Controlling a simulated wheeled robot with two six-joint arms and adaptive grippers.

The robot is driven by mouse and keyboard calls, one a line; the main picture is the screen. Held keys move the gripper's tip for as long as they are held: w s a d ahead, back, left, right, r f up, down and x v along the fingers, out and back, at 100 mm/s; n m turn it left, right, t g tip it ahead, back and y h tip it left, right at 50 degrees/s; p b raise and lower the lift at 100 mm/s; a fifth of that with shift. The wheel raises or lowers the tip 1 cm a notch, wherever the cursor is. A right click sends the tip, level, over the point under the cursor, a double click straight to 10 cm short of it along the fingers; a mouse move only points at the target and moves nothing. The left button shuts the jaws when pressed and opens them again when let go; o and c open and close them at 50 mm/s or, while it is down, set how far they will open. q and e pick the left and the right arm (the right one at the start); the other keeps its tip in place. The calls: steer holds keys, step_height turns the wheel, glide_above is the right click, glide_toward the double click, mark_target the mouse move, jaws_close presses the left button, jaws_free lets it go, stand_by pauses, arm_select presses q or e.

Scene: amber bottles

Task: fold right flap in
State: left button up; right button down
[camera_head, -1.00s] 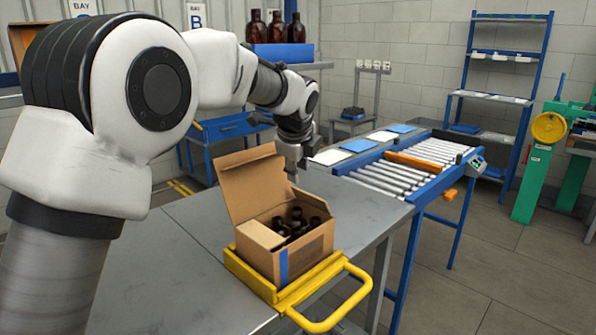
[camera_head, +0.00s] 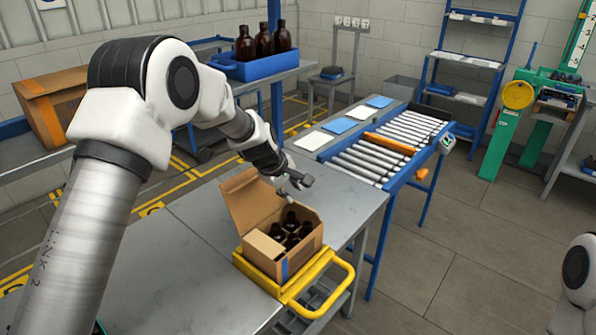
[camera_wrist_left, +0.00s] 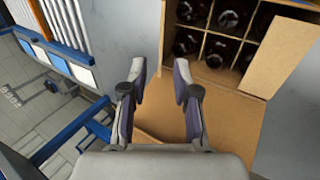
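An open brown cardboard box (camera_head: 294,262) holds several dark amber bottles (camera_head: 291,229). Its tall back flap (camera_head: 249,203) stands up, and a small left flap (camera_head: 263,246) lies inward over the bottles. The right flap is hard to make out; a thin brown strip at the box's side in the left wrist view may be its edge. My left gripper (camera_head: 299,182) is above the box's far right corner. In the left wrist view its fingers (camera_wrist_left: 160,88) are apart and empty, with brown cardboard beneath and divided bottle cells ahead. My right gripper is out of view.
The box sits in a yellow-handled holder (camera_head: 343,279) on a grey table (camera_head: 200,262). A roller conveyor (camera_head: 375,158) is beyond the table's right edge. A blue tray (camera_head: 252,68) with amber bottles stands behind. The table's left part is clear.

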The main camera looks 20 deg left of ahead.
mark_target(301, 204)
arm_select(q)
steer(key=p+x, duration=0.1)
steer(key=x, duration=0.7)
steer(key=shift+d+f, duration=0.1)
steer(key=shift+f, duration=0.1)
jaws_close()
